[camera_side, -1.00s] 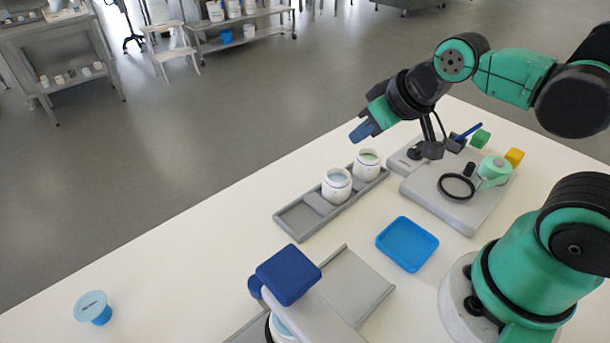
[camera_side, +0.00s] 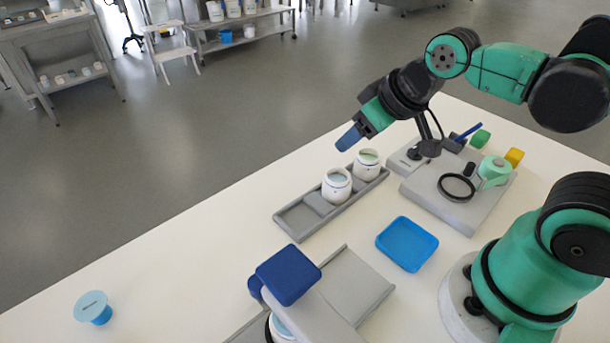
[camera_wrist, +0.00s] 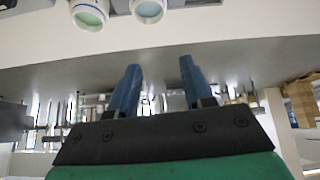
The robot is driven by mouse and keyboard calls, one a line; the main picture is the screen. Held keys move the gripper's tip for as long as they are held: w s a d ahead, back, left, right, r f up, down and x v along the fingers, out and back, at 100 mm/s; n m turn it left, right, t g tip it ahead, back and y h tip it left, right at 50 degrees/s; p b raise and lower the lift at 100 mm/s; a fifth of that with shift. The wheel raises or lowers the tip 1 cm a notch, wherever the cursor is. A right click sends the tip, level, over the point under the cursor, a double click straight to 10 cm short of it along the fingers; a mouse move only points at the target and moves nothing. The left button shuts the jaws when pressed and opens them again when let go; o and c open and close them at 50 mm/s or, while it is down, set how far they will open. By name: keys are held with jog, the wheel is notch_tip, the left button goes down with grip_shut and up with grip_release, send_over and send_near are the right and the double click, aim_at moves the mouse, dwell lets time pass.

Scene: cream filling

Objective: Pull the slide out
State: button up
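A flat grey slide (camera_side: 362,284) with raised edges extends on both sides of a grey filling station (camera_side: 318,318) topped by a blue block (camera_side: 287,274). The station hides the slide's middle. A white jar (camera_side: 278,329) shows partly beneath the station, cut by the frame edge. The slide is not visible in the wrist view.
A grey rack (camera_side: 291,219) holds a green-filled jar (camera_side: 367,164) and a pale-blue-filled jar (camera_side: 336,185). A blue tray (camera_side: 407,244) lies between the slide and a grey device (camera_side: 455,205) with a black ring.

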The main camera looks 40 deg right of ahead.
jog(key=a+f+n+g+y, duration=0.15)
jog(key=a+n+g, duration=0.25)
jog(key=a+n, duration=0.75)
jog(key=n+g+h, duration=0.2)
jog(key=n+g, duration=0.1)
jog(key=n, duration=0.4)
send_over(258, 281)
jog(key=f, duration=0.3)
jog(key=shift+w+d+f+y, duration=0.15)
jog(key=shift+d+f+y, duration=0.1)
jog(key=shift+f, duration=0.1)
jog(key=shift+a+f+n, duration=0.2)
jog(key=shift+a+n, duration=0.05)
jog(key=shift+n, duration=0.1)
jog(key=shift+f, duration=2.75)
grip_shut()
